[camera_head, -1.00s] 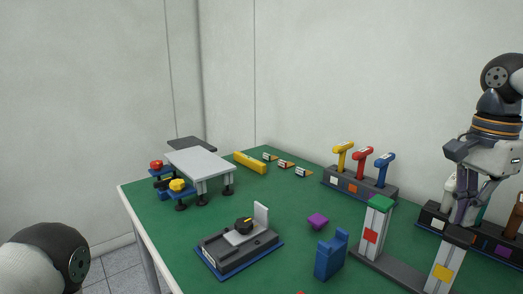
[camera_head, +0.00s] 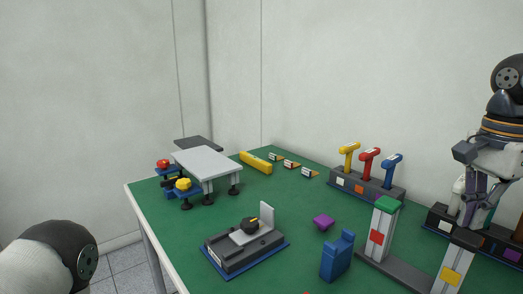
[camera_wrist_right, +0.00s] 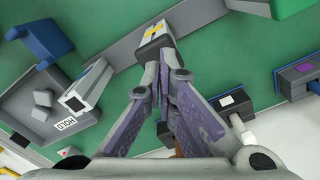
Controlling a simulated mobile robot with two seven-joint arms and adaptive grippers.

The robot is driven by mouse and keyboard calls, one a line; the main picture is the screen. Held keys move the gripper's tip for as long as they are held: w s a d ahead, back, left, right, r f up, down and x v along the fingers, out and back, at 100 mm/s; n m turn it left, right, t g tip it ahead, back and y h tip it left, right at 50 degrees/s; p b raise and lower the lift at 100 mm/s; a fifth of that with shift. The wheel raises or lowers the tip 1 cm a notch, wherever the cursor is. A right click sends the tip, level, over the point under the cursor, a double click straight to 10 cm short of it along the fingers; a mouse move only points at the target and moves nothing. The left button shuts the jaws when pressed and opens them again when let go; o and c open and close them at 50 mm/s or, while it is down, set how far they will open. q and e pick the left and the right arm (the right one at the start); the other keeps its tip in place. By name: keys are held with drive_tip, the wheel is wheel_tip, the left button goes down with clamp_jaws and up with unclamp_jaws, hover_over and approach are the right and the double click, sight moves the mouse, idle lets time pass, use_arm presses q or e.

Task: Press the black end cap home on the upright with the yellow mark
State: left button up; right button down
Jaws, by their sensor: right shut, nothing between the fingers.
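The upright with the yellow mark (camera_head: 450,277) stands at the right front of the table, at one end of a dark grey base bar. The black end cap (camera_head: 465,238) is at its top; I cannot tell whether a gap remains under it. My right gripper (camera_head: 468,224) points down just above the cap, its fingers together and empty. The right wrist view shows the closed fingertips (camera_wrist_right: 163,68) close to the cap (camera_wrist_right: 153,52); contact is unclear. My left gripper is out of view; only part of the left arm shows.
A lever block (camera_head: 367,190) stands behind. A dark block (camera_head: 440,222) stands behind my right gripper.

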sight(468, 236)
drive_tip(key=shift+f, duration=1.3)
idle(0.4)
drive_tip(key=shift+r+p, duration=0.45)
drive_tip(key=shift+r, duration=3.2)
drive_tip(key=shift+f, duration=0.15)
